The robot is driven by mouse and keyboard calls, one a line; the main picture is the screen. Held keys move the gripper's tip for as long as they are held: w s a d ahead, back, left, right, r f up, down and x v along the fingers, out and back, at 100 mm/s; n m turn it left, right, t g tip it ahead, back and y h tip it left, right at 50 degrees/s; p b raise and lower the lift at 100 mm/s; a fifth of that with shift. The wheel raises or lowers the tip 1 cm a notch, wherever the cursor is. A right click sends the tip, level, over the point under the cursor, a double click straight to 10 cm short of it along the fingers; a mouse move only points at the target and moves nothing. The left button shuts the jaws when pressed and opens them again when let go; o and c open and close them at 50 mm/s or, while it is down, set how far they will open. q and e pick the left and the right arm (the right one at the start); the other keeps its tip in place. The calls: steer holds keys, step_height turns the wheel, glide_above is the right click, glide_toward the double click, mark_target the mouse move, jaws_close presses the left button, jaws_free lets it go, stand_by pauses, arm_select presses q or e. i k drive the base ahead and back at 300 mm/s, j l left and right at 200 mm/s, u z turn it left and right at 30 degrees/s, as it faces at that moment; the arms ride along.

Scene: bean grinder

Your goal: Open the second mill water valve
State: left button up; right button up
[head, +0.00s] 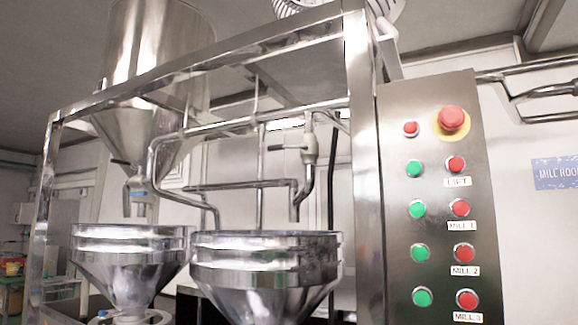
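A grey valve (309,146) sits on a vertical stretch of the steel piping, above the right mill hopper (265,265). Its lever (286,148) points level to the left, across the pipe. A second valve (138,184) with a blue mark is below the big steel cone, above the left mill hopper (130,252); its small dark lever (119,162) points left. I cannot tell from labels which valve belongs to the second mill. No water flow is visible. Neither of my grippers shows in the head view.
A steel frame post (364,170) stands right of the hoppers. Beside it is a control panel (435,200) with red and green buttons labelled for lift and mills, and a large red button (452,118). Bent steel pipes (240,186) cross above the hoppers.

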mark_target(280, 147)
steer(key=i+j+z, duration=0.15)
steer(key=j+z, duration=0.5)
steer(key=j, duration=0.2)
steer(key=j+z, duration=0.2)
steer(key=j, duration=0.4)
steer(key=j+z, duration=0.2)
steer(key=j, duration=0.35)
steer(key=k+j+z, duration=0.2)
steer(key=j, duration=0.4)
steer(key=j+z, duration=0.15)
steer(key=j, duration=0.4)
steer(key=k+j+z, duration=0.2)
steer(key=j, duration=0.35)
steer(key=k+j+z, duration=0.2)
steer(key=j, duration=0.35)
steer(key=k+j+z, duration=0.2)
steer(key=j, duration=0.3)
steer(key=k+j+z, duration=0.2)
steer(key=j, duration=0.25)
steer(key=k, duration=0.05)
